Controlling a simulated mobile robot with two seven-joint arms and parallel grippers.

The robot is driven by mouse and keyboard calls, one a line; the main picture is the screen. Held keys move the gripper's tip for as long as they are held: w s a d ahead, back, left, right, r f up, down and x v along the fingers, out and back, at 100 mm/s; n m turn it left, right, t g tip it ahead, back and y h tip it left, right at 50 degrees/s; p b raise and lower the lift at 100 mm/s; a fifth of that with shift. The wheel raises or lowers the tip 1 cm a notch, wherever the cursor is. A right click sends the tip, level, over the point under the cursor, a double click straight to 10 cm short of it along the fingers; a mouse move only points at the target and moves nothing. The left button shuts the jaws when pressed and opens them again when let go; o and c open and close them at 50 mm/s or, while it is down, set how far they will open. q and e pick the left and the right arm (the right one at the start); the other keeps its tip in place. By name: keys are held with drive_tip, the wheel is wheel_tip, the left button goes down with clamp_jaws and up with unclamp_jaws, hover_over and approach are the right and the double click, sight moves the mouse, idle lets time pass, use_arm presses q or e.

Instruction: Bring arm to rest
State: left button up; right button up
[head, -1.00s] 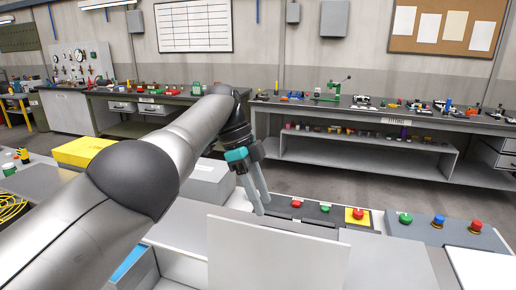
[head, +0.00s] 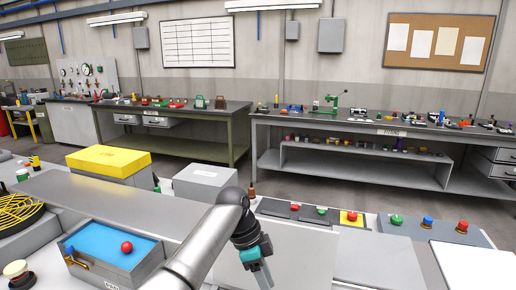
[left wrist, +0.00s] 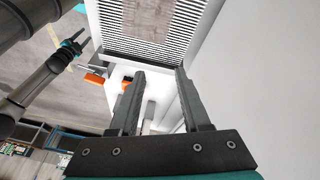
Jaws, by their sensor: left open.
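My left arm comes in from the bottom of the head view, bent at the wrist. My left gripper (head: 263,277) points down at the bottom middle, in front of a pale upright panel (head: 305,258). In the left wrist view its two dark fingers (left wrist: 160,76) are apart with nothing between them. Beyond them are a white surface, a striped grille (left wrist: 190,20) and small orange parts (left wrist: 127,84). My right arm shows at the left of the left wrist view, with its small dark gripper (left wrist: 79,38); its jaw state is unclear. It is out of the head view.
A button strip (head: 297,214) with a yellow-backed red button and a grey button panel (head: 440,227) lie right of my left gripper. A blue-topped box (head: 110,240) with a red knob, a yellow box (head: 108,161) and a grey box (head: 204,180) stand left. Workbenches line the wall.

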use_arm(q)
drive_tip(key=s+f+n, duration=0.1)
drive_tip(key=s+f, duration=0.1)
drive_tip(key=s+a+f+n, duration=0.1)
drive_tip(key=s+f, duration=0.1)
drive_tip(key=f, duration=0.1)
drive_tip(key=s+a+f+n+t, duration=0.1)
drive_tip(key=s+f+n, duration=0.1)
drive_tip(key=f, duration=0.1)
drive_tip(key=shift+s, duration=0.35)
drive_tip(key=s+a+n+t+y, duration=0.2)
drive_tip(key=s+a+n, duration=0.5)
drive_tip(key=s, duration=0.4)
drive_tip(key=s+a+n+t+y, duration=0.2)
drive_tip(key=s+a+n, duration=0.3)
drive_tip(key=s+a, duration=0.5)
wheel_tip(320, 180, down, 25)
drive_tip(key=s+g+b, duration=0.1)
drive_tip(key=s+b, duration=0.1)
drive_tip(key=b, duration=0.2)
drive_tip(key=s+a+f+g+b, duration=0.1)
drive_tip(key=s+a+f+b, duration=0.1)
drive_tip(key=s+f, duration=1.4)
drive_tip(key=shift+f+b, duration=0.45)
drive_tip(key=shift+f, duration=0.3)
use_arm(e)
wheel_tip(320, 180, down, 7)
drive_tip(key=s, duration=0.1)
